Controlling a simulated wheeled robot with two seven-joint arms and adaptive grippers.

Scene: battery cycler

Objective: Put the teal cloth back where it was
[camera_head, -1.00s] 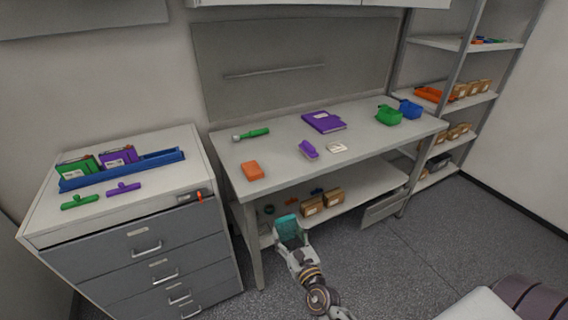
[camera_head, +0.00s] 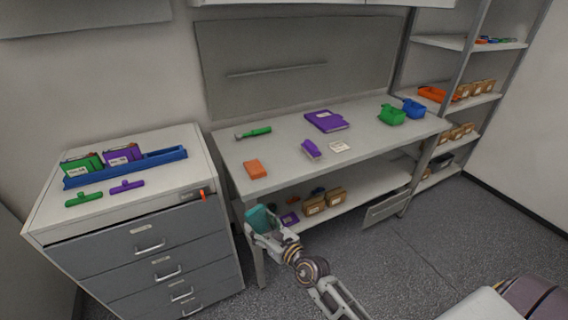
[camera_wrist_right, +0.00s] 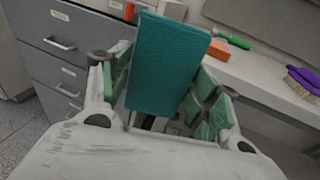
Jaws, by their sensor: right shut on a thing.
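The teal cloth (camera_head: 262,218) is a folded, flat rectangle, and it also stands large in the right wrist view (camera_wrist_right: 168,65). My right gripper (camera_head: 266,230) is shut on the cloth, with its green-padded fingers on either side of it in the wrist view (camera_wrist_right: 165,90). It holds the cloth off any surface, in front of the bench's left front leg and below the bench top, beside the drawer cabinet. My left gripper is not in view.
The bench top (camera_head: 285,160) carries an orange block (camera_head: 255,169), a green-handled tool (camera_head: 254,132), a purple brush (camera_head: 312,149) and a purple book (camera_head: 326,121). Boxes (camera_head: 314,205) sit on its lower shelf. The drawer cabinet (camera_head: 150,245) stands left, holding a blue tray (camera_head: 126,167).

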